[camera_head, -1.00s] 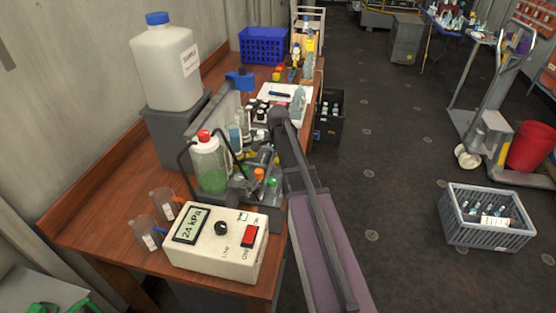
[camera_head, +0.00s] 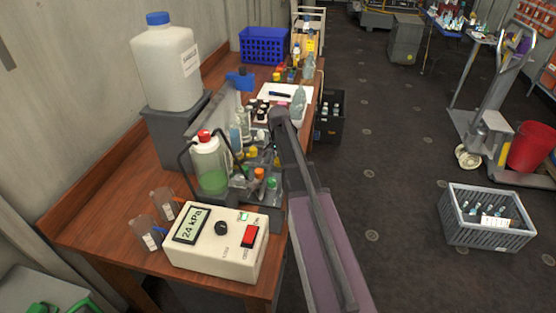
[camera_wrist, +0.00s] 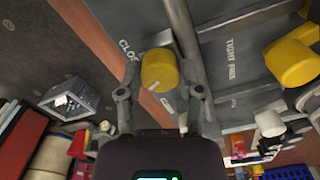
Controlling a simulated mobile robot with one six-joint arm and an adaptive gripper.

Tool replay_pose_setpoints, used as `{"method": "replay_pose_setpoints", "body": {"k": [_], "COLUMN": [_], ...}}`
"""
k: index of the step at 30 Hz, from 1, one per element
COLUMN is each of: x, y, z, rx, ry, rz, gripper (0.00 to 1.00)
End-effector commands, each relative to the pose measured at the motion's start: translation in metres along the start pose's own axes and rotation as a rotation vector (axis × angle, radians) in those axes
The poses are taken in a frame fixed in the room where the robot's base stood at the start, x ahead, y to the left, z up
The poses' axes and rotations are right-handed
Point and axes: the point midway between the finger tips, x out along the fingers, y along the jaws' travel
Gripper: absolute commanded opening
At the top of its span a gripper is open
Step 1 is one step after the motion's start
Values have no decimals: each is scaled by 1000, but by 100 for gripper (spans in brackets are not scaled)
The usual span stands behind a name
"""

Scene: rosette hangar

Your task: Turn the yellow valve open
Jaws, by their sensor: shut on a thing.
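In the wrist view a yellow valve knob (camera_wrist: 159,70) sits between the two fingers of my gripper (camera_wrist: 160,92), which is shut on it. A grey stem or pipe runs behind the knob. White lettering, partly cut off and starting "CLO", is on the grey panel (camera_wrist: 215,75) beside it; "TIGHT" stands further right. Other yellow knobs (camera_wrist: 292,62) show to the right, outside the fingers. In the head view my arm reaches over the bench's right edge to the rig, and it partly hides the valves; I cannot tell the held knob's angle there.
A white box reading 24 kPa (camera_head: 216,241) and a bottle of green liquid (camera_head: 211,165) stand near the rig. A large white jug (camera_head: 166,62) is behind left. A blue crate (camera_head: 263,46) is at the back.

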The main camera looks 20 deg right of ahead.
Motion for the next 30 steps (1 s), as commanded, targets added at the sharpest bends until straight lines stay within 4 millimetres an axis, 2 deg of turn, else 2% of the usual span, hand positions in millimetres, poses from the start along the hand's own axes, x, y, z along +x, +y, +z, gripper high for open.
{"method": "replay_pose_setpoints", "body": {"k": [30], "x": [0], "y": [1], "z": [1], "rx": [-948], "ry": [-2], "rz": [2], "gripper": [0]}}
